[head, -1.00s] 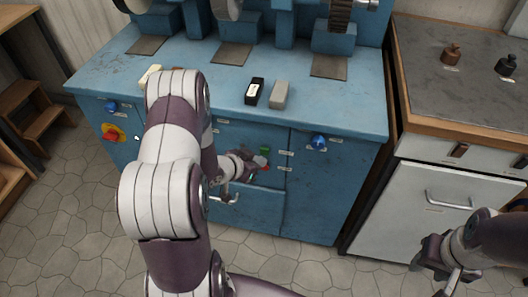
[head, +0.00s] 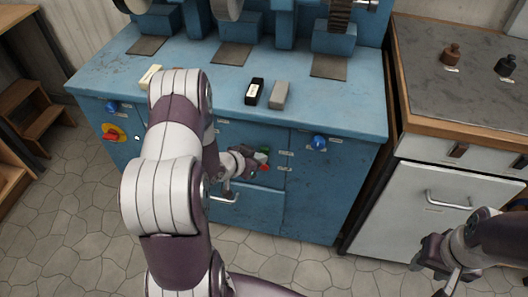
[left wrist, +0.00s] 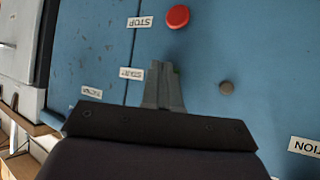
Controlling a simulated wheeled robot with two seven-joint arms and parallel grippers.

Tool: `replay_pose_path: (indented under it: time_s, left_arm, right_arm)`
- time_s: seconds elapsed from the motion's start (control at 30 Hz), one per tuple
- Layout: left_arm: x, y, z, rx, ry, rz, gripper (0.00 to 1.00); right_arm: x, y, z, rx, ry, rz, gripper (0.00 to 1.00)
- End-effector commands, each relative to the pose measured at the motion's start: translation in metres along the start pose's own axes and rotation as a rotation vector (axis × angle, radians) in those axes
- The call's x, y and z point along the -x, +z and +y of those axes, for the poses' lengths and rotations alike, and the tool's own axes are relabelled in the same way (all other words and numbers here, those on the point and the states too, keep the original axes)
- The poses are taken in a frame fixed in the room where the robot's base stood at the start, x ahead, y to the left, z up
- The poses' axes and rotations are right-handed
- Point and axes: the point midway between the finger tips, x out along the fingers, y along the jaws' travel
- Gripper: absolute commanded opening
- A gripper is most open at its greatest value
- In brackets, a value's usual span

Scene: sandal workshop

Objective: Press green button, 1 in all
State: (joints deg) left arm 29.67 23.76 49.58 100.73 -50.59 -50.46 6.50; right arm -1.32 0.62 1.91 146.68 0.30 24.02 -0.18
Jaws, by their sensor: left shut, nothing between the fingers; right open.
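The green button (head: 265,150) shows as a small green patch on the front of the blue bench, partly covered by my left gripper. My left gripper (head: 262,160) is shut and empty, with its tips at the button panel. In the left wrist view its shut fingers (left wrist: 164,78) lie beside the START label (left wrist: 131,73); no green shows there, so the button is hidden behind them. I cannot tell whether the tips touch it. My right gripper (head: 442,272) is open and empty, low in front of the white cabinet.
A drawer handle (head: 224,198) sits below the left gripper. A red-yellow switch (head: 114,133) and blue knob (head: 319,142) are on the bench front.

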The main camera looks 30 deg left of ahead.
Motion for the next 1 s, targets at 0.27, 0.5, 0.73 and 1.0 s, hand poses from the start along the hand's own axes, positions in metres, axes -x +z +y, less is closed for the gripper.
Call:
replay_pose_path:
  time_s: [0.27, 0.5, 0.73, 1.0]
  left_arm:
    - [-0.0023, -0.0019, -0.0018, 0.0, 0.0, 0.0, 0.0]
    - [-0.0042, -0.0032, -0.0032, 0.0, 0.0, 0.0, 0.0]
    - [-0.0041, -0.0032, -0.0031, 0.0, 0.0, 0.0, 0.0]
    - [0.0033, 0.0013, 0.0023, 0.001, 0.001, -0.001, 0.0]
  right_arm:
    - [0.0006, -0.0001, 0.0, 0.0, 0.0, 0.0, 0.43]
    - [0.0008, -0.0001, 0.0, 0.0, 0.0, 0.0, 0.43]
    - [0.0008, -0.0001, 0.0, 0.0, 0.0, 0.0, 0.43]
    - [0.0048, -0.0006, 0.0, 0.0, 0.0, 0.0, 0.43]
